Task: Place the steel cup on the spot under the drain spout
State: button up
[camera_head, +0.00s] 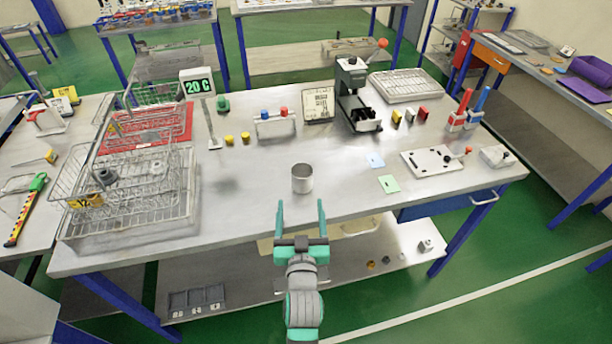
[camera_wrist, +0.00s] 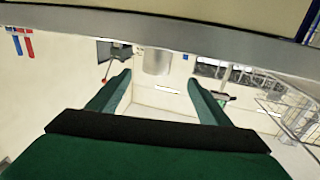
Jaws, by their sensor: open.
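The steel cup (camera_head: 302,178) stands upright on the steel workbench (camera_head: 250,195), near its front edge. It also shows in the wrist view (camera_wrist: 156,62), upside down and between the fingertips in the picture. My gripper (camera_head: 301,206) is open and empty in front of the cup, fingers pointing at it, with a gap between. Its two fingers also frame the cup in the wrist view (camera_wrist: 158,84). I cannot pick out a drain spout or its spot for certain. A dark bench machine (camera_head: 354,92) with a red-knobbed lever stands behind and right of the cup.
Wire baskets (camera_head: 125,190) fill the bench's left side. A rack with blue and red knobs (camera_head: 275,126) stands behind the cup. The bench around the cup is clear.

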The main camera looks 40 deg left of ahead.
aim_at(302, 183)
jog(key=x, duration=0.4)
jog(key=shift+w+d+r, duration=0.1)
jog(key=shift+w, duration=0.75)
jog(key=shift+a+x, duration=0.25)
jog(key=shift+x, duration=2.55)
jog(key=shift+s+d, duration=0.1)
jog(key=shift+s, duration=0.1)
jog(key=c, duration=1.2)
jog(key=shift+c, duration=0.3)
jog(key=shift+r, duration=0.1)
